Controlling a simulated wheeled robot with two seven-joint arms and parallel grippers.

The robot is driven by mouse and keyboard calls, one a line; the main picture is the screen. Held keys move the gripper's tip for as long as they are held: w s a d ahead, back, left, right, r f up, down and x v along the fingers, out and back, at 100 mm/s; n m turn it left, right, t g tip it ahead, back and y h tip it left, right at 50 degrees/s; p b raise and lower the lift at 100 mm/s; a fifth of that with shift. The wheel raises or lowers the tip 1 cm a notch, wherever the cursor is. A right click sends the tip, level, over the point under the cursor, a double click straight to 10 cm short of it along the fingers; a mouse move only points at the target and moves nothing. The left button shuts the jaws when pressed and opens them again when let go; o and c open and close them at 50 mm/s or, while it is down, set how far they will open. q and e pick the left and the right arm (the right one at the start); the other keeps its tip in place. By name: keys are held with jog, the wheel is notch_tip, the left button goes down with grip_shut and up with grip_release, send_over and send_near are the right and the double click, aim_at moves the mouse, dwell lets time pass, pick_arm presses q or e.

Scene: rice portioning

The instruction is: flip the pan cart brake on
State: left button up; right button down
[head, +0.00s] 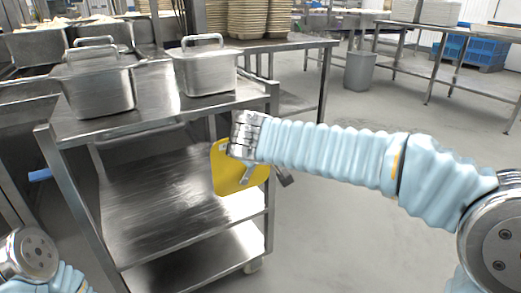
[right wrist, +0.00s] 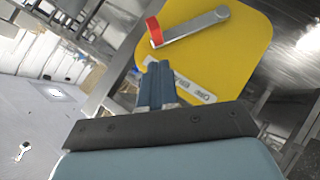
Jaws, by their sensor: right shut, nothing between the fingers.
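The pan cart (head: 60,133) is a steel frame with shelves. A yellow brake plate (head: 224,180) is on its right front side, partly hidden by my right arm. The right wrist view shows the yellow plate (right wrist: 247,50) with a grey brake lever (right wrist: 195,28) that has a red end (right wrist: 154,32). A pale label strip (right wrist: 200,92) with small lettering is partly covered by my fingers. My right gripper (right wrist: 157,72) is shut and empty, its blue fingertips in front of the plate, just below the red end in the picture. Contact cannot be told. My left gripper is out of view.
Lidded steel pans (head: 97,90) and (head: 208,72) stand on the cart top. The lower shelf (head: 165,190) is bare. A grey bin (head: 360,70) and steel tables (head: 440,30) stand behind. The floor (head: 370,240) right of the cart is clear.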

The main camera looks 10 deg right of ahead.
jog(key=v, duration=1)
jog(key=shift+a+p, duration=0.15)
jog(key=shift+p, duration=0.15)
jog(key=s+a+f+g+y, duration=0.15)
jog(key=f+g, duration=0.25)
jog(key=f, duration=1.4)
jog(key=a+f+g+y, duration=0.2)
jog(key=f+g+y, duration=0.15)
jog(key=f, duration=1.45)
jog(key=s+d+f+m+g+y, duration=0.1)
jog(key=s+d+f+m+g, duration=0.15)
jog(key=s+f+m, duration=0.6)
jog(key=s+d+f+m+g+y, duration=0.1)
jog(key=s+d+f, duration=0.35)
jog(key=f, duration=0.85)
notch_tip(320, 180, up, 13)
jog(key=s+a+p, duration=0.2)
jog(key=p, duration=1.1)
jog(key=shift+t, duration=0.3)
jog(key=shift+s+a+r+n, duration=0.1)
jog(key=shift+r+n, duration=0.05)
jog(key=shift+n, duration=0.1)
